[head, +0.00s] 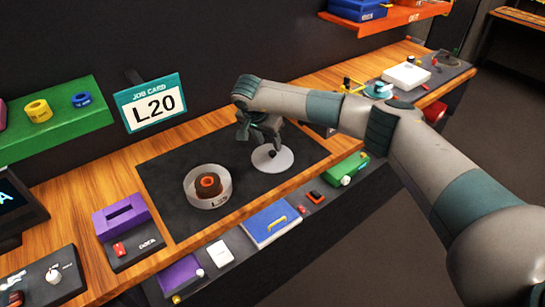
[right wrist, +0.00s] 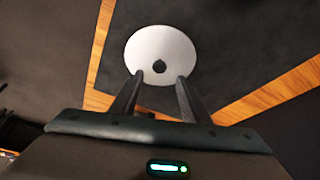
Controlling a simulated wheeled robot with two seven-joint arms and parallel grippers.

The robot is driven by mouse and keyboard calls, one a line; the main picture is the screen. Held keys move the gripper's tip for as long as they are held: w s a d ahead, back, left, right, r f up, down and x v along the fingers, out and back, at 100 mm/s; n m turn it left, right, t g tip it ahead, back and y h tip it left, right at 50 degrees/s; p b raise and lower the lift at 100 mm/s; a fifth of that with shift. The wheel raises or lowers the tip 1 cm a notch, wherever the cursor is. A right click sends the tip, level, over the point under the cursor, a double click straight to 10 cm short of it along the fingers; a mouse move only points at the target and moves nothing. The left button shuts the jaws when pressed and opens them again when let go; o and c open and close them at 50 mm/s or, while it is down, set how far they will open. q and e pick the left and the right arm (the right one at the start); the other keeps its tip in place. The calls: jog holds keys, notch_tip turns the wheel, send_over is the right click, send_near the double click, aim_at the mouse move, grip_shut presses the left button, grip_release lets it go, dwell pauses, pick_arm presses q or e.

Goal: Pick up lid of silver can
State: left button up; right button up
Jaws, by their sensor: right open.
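The pale grey round lid (head: 283,162) with a small black knob rests on the dark mat (head: 165,168), apart from the can. In the right wrist view the lid (right wrist: 160,40) lies just beyond the fingertips. My right gripper (head: 266,143) points down at the lid; its fingers (right wrist: 160,76) are open and empty, one on each side of the knob in that view. The exact gap to the knob is hard to tell. The silver can (head: 212,202), marked L20, stands uncovered left of the lid with a brown-orange ring-shaped thing inside. My left gripper is not in view.
A job card (head: 153,103) reading L20 stands behind the mat. A purple box (head: 121,216) stands left of it, and a green shelf (head: 62,118) hangs behind. A blue case (head: 270,224) and a green item (head: 347,170) line the front edge. Bare mat surrounds the can.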

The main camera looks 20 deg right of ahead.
aim_at(272, 152)
jog(key=shift+d+f+p, duration=0.2)
jog(key=shift+f+p, duration=0.45)
jog(key=shift+p, duration=0.2)
jog(key=p+x, duration=0.1)
jog(key=x, duration=0.1)
jog(key=shift+w+f+p, duration=0.1)
jog(key=shift+f+p, duration=0.2)
jog(key=shift+f, duration=0.1)
jog(key=shift+w+d+f, duration=0.15)
jog(key=shift+f, duration=0.35)
grip_shut()
